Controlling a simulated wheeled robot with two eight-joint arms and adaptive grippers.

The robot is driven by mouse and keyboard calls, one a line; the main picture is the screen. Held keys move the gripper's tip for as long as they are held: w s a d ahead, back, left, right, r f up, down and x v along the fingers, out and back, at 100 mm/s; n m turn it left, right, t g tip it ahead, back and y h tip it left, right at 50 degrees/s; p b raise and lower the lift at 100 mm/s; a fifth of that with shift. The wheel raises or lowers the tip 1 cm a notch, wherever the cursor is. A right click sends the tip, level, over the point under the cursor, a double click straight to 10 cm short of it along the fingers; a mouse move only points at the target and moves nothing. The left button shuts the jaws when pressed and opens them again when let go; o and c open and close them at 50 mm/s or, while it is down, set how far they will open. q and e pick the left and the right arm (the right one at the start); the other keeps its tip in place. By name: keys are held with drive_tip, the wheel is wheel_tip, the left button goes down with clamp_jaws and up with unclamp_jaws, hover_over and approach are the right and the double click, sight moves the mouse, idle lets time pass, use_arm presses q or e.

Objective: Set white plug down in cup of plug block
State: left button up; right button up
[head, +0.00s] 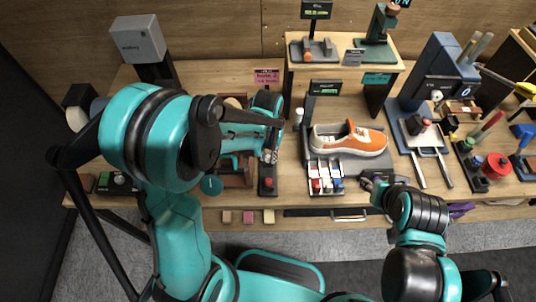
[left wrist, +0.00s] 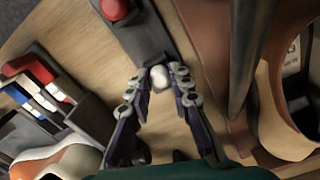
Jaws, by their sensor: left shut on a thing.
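The white plug (left wrist: 160,77) is between the fingertips of my left gripper (left wrist: 160,82) in the left wrist view. The gripper, also seen in the head view (head: 271,156), is shut on it. The dark plug block (left wrist: 138,32) lies just beyond the fingertips, with a red plug (left wrist: 115,9) at its far end. In the head view the block (head: 267,187) stands near the table's front edge, below the gripper. The plug is at the block's near end; I cannot tell whether it is in the cup. My right gripper (head: 373,184) is at the front edge, its fingers unclear.
An orange sneaker (head: 350,140) rests on a stand right of the plug block. A rack of red, white and blue pieces (head: 325,184) stands in front of it. A brown wooden tray (head: 236,181) is left of the block. A raised shelf (head: 345,65) stands behind.

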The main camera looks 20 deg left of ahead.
sight(268, 156)
use_arm(q)
drive_tip(key=o, duration=0.9)
drive_tip(key=shift+o, duration=0.2)
wheel_tip(268, 156, up, 12)
